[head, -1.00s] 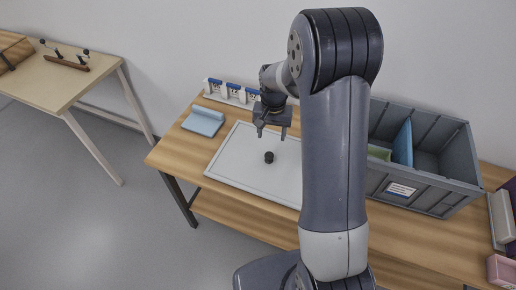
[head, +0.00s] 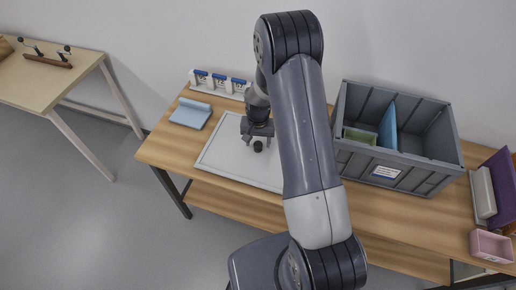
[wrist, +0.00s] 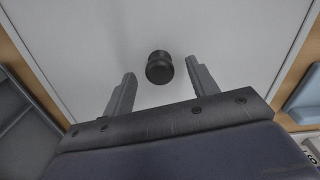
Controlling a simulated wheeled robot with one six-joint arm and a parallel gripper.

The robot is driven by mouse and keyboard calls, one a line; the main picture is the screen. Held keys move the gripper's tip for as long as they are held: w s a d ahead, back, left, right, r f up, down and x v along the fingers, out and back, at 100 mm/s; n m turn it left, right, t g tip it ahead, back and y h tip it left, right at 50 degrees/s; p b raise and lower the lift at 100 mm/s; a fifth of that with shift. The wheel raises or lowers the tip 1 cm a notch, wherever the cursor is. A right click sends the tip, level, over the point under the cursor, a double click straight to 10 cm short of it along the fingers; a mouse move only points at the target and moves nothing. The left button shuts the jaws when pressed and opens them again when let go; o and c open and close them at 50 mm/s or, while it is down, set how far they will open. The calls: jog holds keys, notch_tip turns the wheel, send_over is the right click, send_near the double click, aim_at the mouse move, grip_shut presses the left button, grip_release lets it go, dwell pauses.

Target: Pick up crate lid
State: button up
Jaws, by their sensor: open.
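The crate lid (head: 222,158) is a flat light-grey panel with a raised rim, lying on the wooden table. A dark round knob (head: 258,146) stands up from its middle. My gripper (head: 257,138) is open above the lid, close to the knob. In the wrist view the knob (wrist: 159,67) shows ahead of and between the two fingers of my gripper (wrist: 160,82), with nothing held. The lid's pale surface (wrist: 100,40) fills most of the wrist view. My arm hides the lid's right part in the head view.
A grey crate (head: 400,172) with a blue divider (head: 388,125) and a green item (head: 358,135) stands right of my arm. A folded blue cloth (head: 190,113) lies left of the lid. A white rack (head: 219,85) stands behind. A pink box (head: 490,246) is at the far right.

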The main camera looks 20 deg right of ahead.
jog(key=shift+f, duration=0.3)
jog(key=shift+c, duration=0.2)
grip_shut()
dwell(0.3)
